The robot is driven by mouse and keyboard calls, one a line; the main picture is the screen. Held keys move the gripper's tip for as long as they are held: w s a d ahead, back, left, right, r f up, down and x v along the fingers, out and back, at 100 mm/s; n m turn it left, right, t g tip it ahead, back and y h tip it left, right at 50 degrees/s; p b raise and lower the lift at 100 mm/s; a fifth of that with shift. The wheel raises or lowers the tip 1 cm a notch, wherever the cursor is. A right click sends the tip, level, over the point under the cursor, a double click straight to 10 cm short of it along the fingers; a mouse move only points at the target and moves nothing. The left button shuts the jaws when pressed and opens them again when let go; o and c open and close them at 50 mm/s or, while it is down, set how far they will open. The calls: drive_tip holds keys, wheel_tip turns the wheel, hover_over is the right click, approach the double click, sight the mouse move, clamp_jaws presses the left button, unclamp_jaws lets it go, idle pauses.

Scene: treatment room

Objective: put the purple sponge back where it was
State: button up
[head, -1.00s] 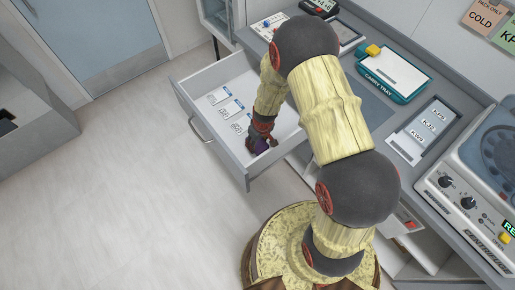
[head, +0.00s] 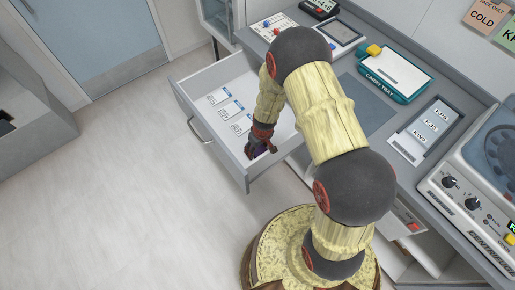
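My gripper (head: 260,146) points down into the near right corner of the open white drawer (head: 196,76). A small patch of purple, likely the purple sponge (head: 257,152), shows at the fingertips, low inside the drawer. The gripper and wrist hide most of it. I cannot tell whether the fingers are closed on it or whether it rests on the drawer floor.
Labelled cards (head: 230,108) lie in the drawer left of my gripper. The floor left of the drawer is clear.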

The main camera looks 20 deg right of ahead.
drive_tip(key=shift+o, duration=0.6)
drive_tip(key=shift+r, duration=0.25)
wheel_tip(320, 180, up, 12)
drive_tip(key=s+p, duration=0.2)
drive_tip(key=p, duration=0.2)
wheel_tip(320, 180, up, 14)
drive_tip(key=r+t, duration=0.1)
hover_over(260, 151)
drive_tip(key=s+a+r+m+t, duration=0.1)
drive_tip(key=s+r, duration=0.2)
drive_tip(key=r, duration=0.7)
drive_tip(key=s+r+m+t, duration=0.2)
drive_tip(key=s+r, duration=1.3)
drive_tip(key=s, duration=0.2)
drive_tip(key=shift+d+m+h, duration=0.15)
drive_tip(key=shift+m+h, duration=0.15)
